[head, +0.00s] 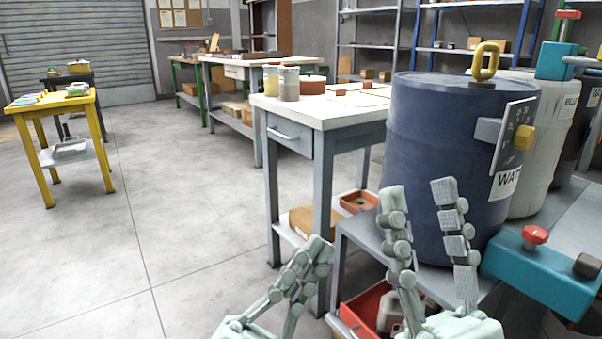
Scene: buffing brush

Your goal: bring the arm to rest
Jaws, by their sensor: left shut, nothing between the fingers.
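My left gripper (312,258) is at the bottom centre, in front of the grey workbench legs. Its fingers are together and nothing shows between them. My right gripper (422,196) points up at the lower right, in front of the blue barrel (430,125). Its two fingers stand apart with nothing between them. From this view I cannot tell whether it touches the barrel. No buffing brush can be made out.
The barrel stands on a grey low bench (362,236), beside a pale barrel (545,130) and a teal clamp-like fixture (540,275). A red bin (365,305) is below. A white-topped workbench (318,112) stands behind. A yellow table (45,109) is far left. The floor (180,220) between is clear.

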